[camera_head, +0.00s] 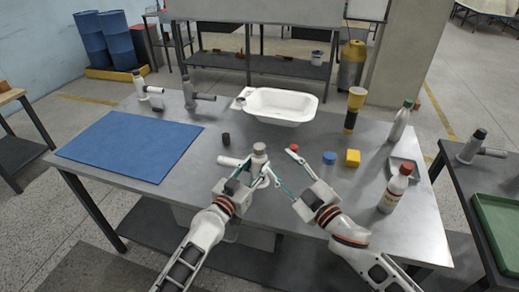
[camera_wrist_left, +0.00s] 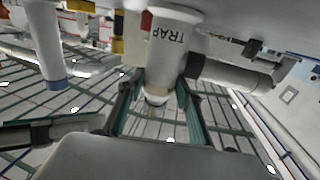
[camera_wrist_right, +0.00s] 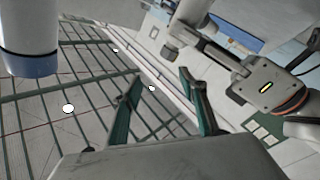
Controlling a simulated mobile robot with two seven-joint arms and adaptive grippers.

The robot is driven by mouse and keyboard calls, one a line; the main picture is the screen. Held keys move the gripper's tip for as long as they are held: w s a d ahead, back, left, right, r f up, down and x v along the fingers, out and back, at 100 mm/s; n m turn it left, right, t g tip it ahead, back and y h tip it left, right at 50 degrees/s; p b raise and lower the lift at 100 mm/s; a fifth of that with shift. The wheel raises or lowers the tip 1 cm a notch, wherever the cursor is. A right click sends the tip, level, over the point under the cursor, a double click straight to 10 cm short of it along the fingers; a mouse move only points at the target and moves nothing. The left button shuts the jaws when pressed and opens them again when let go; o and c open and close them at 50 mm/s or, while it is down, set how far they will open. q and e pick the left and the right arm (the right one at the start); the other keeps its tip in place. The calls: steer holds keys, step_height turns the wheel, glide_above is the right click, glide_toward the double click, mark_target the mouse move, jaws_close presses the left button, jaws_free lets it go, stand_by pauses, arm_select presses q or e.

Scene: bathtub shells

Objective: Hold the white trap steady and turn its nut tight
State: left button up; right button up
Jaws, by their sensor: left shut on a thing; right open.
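The white trap (camera_head: 259,158) stands upright near the table's front edge, with a side pipe (camera_head: 232,161) pointing left. In the left wrist view it bears the word TRAP (camera_wrist_left: 172,35), with a grey side pipe (camera_wrist_left: 235,75). My left gripper (camera_head: 258,177) is shut on the trap's body; its fingers (camera_wrist_left: 160,108) flank the narrow end in its wrist view. A greyish cap (camera_head: 259,147) tops the trap; I cannot tell whether it is the nut. My right gripper (camera_head: 284,170) is open and empty, just right of the trap. Its fingers (camera_wrist_right: 158,100) are spread in its wrist view.
A white basin (camera_head: 281,105) stands behind the trap. A dark cup (camera_head: 226,139), red piece (camera_head: 294,148), blue piece (camera_head: 329,158) and yellow block (camera_head: 351,158) lie around it. A blue mat (camera_head: 130,146) covers the left.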

mark_target(262, 152)
steer(key=w+a+m, duration=0.2)
steer(key=w, duration=0.1)
steer(key=w+a+f+m, duration=0.1)
steer(key=w+a+m, duration=0.1)
steer(key=w+m, duration=0.1)
steer(key=w+a+m+h, duration=0.1)
steer(key=w+a+m, duration=0.1)
steer(key=w+m, duration=0.1)
steer(key=shift+w+a+f+g, duration=0.2)
steer(key=shift+a+f+g, duration=0.1)
steer(key=shift+a, duration=0.05)
stand_by(0.3)
steer(key=c, duration=1.1)
